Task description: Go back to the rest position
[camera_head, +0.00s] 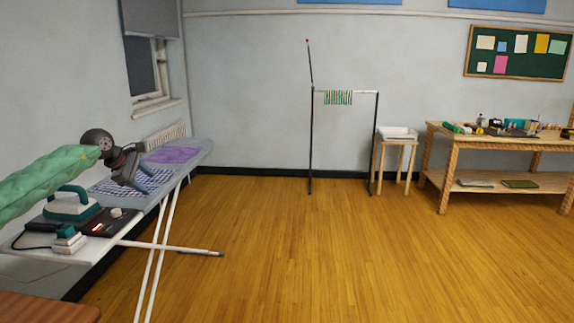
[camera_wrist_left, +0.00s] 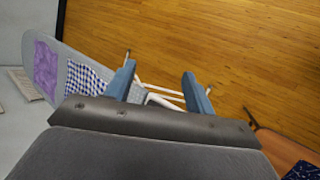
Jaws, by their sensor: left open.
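My left arm reaches in from the left in the head view, in a green padded sleeve. My left gripper (camera_head: 135,181) hangs over the ironing board (camera_head: 196,152), above a blue checked cloth (camera_head: 108,187). In the left wrist view, the two blue fingers of this gripper (camera_wrist_left: 160,88) stand wide apart with nothing between them. The checked cloth (camera_wrist_left: 84,82) and a purple cloth (camera_wrist_left: 46,66) lie on the board there, left of the fingers. My right gripper is in neither view.
A green and white iron (camera_head: 72,204) stands at the board's near end. The board's white legs reach onto the floor. A brown surface (camera_head: 45,308) is at lower left. A rack (camera_head: 344,92), a stool (camera_head: 396,142) and a workbench (camera_head: 500,138) stand far back. The middle floor is clear.

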